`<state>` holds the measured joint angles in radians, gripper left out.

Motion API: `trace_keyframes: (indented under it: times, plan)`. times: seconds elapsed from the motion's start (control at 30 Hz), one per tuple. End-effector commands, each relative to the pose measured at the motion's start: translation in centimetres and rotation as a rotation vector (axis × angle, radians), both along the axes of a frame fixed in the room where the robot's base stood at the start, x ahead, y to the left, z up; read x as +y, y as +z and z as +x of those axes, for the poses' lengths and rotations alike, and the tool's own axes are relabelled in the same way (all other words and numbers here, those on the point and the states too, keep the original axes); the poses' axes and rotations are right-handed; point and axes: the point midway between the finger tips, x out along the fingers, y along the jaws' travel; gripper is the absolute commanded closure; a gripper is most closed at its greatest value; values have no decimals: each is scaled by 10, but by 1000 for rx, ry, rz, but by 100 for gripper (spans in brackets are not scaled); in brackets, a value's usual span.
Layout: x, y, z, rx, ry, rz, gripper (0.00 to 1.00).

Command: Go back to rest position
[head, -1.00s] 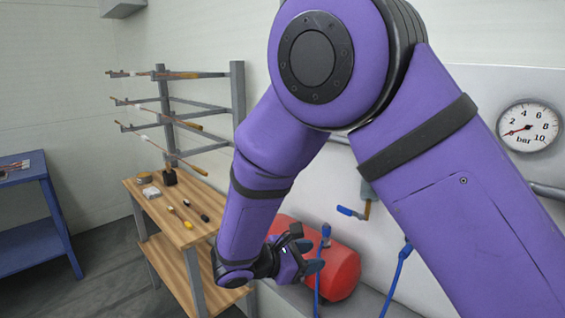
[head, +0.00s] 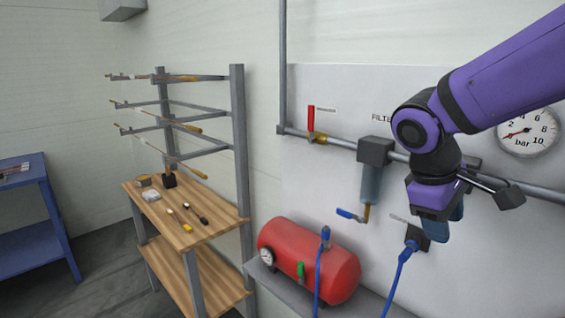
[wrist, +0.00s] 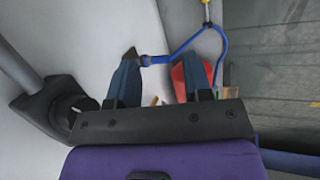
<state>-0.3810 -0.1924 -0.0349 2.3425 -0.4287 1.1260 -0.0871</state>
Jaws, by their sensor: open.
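My purple arm reaches in from the upper right of the head view, with my gripper (head: 446,226) hanging at its end, pointing down in front of the white wall panel. The wrist view shows its two blue fingers (wrist: 156,88) spread apart, with nothing held between them. In the head view the gripper is beside the blue hose fitting (head: 412,243) and partly in front of the panel. In the wrist view a blue hose (wrist: 190,48) runs beyond the fingertips. I cannot tell from these views whether the gripper touches the fitting.
A pressure gauge (head: 528,132), a grey pipe (head: 345,143) with a red valve handle (head: 310,118), and a filter (head: 371,184) are on the panel. A red tank (head: 318,262) stands below. A wooden workbench (head: 190,236) with tools and a rod rack (head: 238,130) stands left.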

Motion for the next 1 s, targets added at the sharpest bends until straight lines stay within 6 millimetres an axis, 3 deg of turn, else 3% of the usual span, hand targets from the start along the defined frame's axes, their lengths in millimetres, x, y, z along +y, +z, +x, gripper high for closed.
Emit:
trace_keyframes:
  times: [0.23, 0.6, 1.0]
  plan:
    - [-25, 26, -43, -177, -215, 210, 54]
    - [-39, 51, -97, -447, -477, 466, 54]
    - [-39, 56, -110, -523, -542, 531, 54]
